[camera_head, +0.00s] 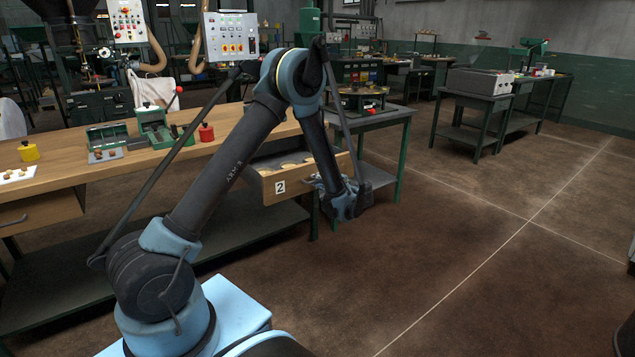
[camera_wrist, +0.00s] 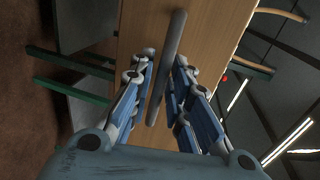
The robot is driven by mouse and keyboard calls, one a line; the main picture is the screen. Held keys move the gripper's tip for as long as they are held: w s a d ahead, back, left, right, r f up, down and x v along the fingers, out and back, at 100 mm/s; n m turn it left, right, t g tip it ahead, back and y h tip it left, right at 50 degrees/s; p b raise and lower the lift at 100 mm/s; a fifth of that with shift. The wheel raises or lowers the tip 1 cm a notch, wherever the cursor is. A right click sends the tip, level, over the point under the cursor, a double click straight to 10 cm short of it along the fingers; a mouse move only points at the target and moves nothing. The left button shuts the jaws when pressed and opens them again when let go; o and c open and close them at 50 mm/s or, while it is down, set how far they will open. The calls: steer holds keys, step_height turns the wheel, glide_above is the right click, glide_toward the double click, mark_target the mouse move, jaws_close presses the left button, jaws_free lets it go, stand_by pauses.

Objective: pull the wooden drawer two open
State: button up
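The wooden drawer two (camera_head: 283,184) bears a white "2" label and stands pulled part-way out from under the workbench; round, pale items show inside it. My gripper (camera_head: 347,203) is at the drawer's front, near its right end. In the wrist view, the drawer's wooden front (camera_wrist: 212,45) fills the middle, with a long grey bar handle (camera_wrist: 175,40) across it. The fingers of my gripper (camera_wrist: 165,68) stand on either side of the handle and close in on it at their tips. Exact finger contact is hard to see.
The wooden workbench (camera_head: 60,165) carries green boxes (camera_head: 152,125), a red weight (camera_head: 206,132) and a yellow weight (camera_head: 28,151). Another drawer (camera_head: 40,211) is at the left. A green-legged table (camera_head: 385,115) stands just behind drawer two. The floor (camera_head: 470,260) to the right is clear.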

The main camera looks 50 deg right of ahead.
steer(key=v, duration=1.1)
steer(key=shift+s, duration=0.3)
steer(key=shift+a+r, duration=0.1)
